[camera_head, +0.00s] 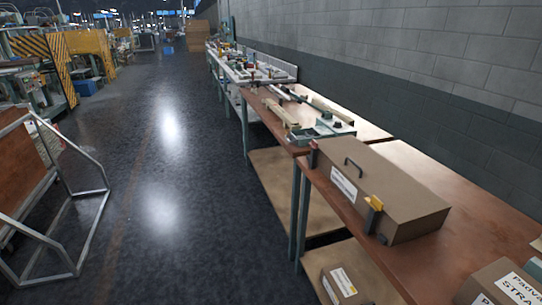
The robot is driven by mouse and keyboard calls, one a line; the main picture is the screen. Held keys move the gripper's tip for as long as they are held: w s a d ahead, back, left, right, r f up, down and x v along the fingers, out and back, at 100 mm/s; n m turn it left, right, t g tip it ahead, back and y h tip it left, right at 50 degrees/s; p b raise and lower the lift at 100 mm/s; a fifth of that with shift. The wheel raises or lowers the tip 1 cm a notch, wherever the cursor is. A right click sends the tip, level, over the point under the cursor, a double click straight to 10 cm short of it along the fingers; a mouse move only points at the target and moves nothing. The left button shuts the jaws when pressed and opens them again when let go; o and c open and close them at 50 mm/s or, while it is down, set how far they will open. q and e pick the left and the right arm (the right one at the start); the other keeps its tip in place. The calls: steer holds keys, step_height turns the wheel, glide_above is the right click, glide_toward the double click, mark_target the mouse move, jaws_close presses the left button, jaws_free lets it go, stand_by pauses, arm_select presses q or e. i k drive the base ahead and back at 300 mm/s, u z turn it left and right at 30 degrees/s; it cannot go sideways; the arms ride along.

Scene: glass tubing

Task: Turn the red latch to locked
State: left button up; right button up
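A brown case (392,187) lies on the brown workbench (425,165) at the right of the head view. It has a black handle (353,168) and a white label (343,184). A yellow latch piece (374,202) over a dark bar sits at the near corner of its front side. A small dark reddish part (312,156) shows at the far corner; I cannot tell whether it is the red latch or how it is turned. Neither of my grippers is in view.
A labelled box (504,283) stands at the bottom right, and another box (345,284) on the lower shelf. Farther benches hold tools along the grey wall. A metal-framed cart (75,205) stands at the left. The dark floor (160,190) between is clear.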

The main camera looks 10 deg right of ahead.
mark_target(314, 145)
steer(key=u, duration=0.1)
steer(key=k, duration=0.35)
steer(key=u, duration=1.05)
steer(key=i, duration=2.1)
steer(key=z, duration=1.25)
steer(key=i, duration=0.7)
steer(key=z, duration=0.8)
